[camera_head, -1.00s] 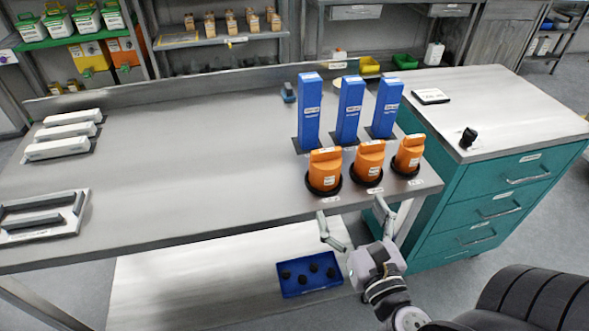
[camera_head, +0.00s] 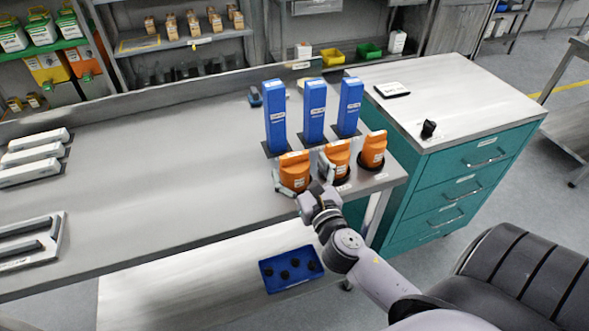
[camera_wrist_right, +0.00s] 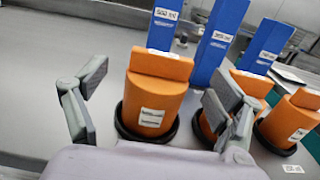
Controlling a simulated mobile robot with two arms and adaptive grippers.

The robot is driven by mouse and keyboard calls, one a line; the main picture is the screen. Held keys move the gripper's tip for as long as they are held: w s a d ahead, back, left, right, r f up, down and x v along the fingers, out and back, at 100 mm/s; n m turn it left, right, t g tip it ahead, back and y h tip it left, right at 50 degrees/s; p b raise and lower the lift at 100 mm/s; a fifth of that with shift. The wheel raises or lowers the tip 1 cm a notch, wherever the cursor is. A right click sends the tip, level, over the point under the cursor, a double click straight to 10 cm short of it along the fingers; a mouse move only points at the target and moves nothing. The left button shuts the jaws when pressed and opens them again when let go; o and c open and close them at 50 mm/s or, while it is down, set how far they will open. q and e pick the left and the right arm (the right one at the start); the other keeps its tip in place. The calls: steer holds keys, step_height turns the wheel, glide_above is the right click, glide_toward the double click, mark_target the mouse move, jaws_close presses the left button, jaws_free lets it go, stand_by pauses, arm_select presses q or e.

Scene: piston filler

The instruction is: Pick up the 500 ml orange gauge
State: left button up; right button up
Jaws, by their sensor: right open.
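Three orange gauges stand in a row near the front right edge of the workbench, each on a black round base. The left orange gauge (camera_head: 295,172) also shows in the right wrist view (camera_wrist_right: 155,88), upright, with labels too small to read surely. The middle (camera_head: 337,153) and right (camera_head: 373,150) gauges stand beside it. My right gripper (camera_head: 303,178) is open at the left gauge. In the wrist view its fingers (camera_wrist_right: 158,95) are on either side of that gauge, with a visible gap on the left. The right finger partly hides the middle gauge. My left gripper is not in view.
Three tall blue blocks (camera_head: 313,112) stand just behind the gauges. White bars (camera_head: 35,158) and a grey frame (camera_head: 55,240) lie at the bench's left. A teal drawer cabinet (camera_head: 480,165) stands at right. A blue tray (camera_head: 290,270) is below. The bench middle is clear.

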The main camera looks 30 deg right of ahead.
mark_target(296, 160)
steer(key=x, duration=0.4)
steer(key=shift+p, duration=0.3)
steer(key=shift+r, duration=0.1)
steer(key=shift+c, duration=0.4)
steer(key=c, duration=1.4)
